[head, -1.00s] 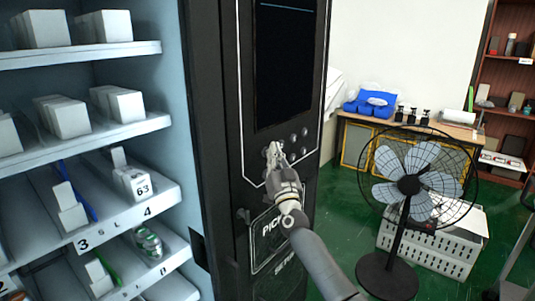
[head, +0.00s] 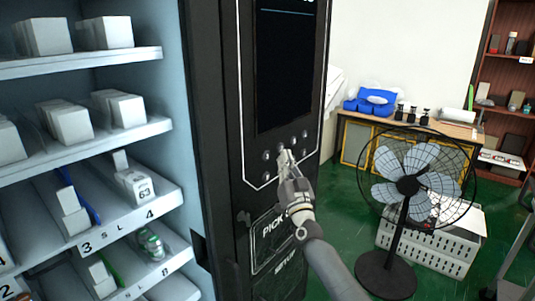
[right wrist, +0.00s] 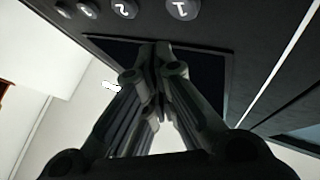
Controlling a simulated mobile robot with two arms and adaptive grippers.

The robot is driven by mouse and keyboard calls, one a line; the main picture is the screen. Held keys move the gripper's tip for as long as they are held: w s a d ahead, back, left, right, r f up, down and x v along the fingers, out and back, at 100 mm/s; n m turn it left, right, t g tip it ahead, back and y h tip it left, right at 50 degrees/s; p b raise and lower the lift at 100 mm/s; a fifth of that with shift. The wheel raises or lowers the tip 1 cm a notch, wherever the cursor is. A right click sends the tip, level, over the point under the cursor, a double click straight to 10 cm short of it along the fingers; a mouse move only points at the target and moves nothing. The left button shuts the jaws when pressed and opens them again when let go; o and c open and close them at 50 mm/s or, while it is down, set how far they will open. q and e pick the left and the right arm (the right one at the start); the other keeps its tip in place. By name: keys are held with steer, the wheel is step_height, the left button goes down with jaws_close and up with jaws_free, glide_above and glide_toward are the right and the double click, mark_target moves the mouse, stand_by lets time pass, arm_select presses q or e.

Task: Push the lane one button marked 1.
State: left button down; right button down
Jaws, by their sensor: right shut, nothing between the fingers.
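The button panel is on the black front of the vending machine, below its dark screen (head: 285,70). In the right wrist view, the lane one button marked 1 (right wrist: 183,9) is a round grey button at the top edge, partly cut off. In the head view, the left upper button (head: 266,155) shows beside my fingertips; its mark is too small to read. My right gripper (head: 284,155) is shut and empty, its tips in front of the panel, just right of that button. I cannot tell whether they touch the panel. My left gripper is not in view.
The button marked 2 (right wrist: 123,8) sits beside button 1, with more buttons further left. The pick-up flap (head: 272,240) is below the panel. White boxes stand on shelves (head: 95,145) at left. A fan (head: 408,185) stands at right, with green floor between.

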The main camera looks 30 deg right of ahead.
steer(key=shift+s+d+p, duration=0.2)
steer(key=shift+s+d, duration=0.05)
steer(key=shift+s, duration=0.35)
steer(key=shift+s+d+p, duration=0.15)
steer(key=shift+s+d, duration=0.05)
steer(key=shift+s, duration=0.35)
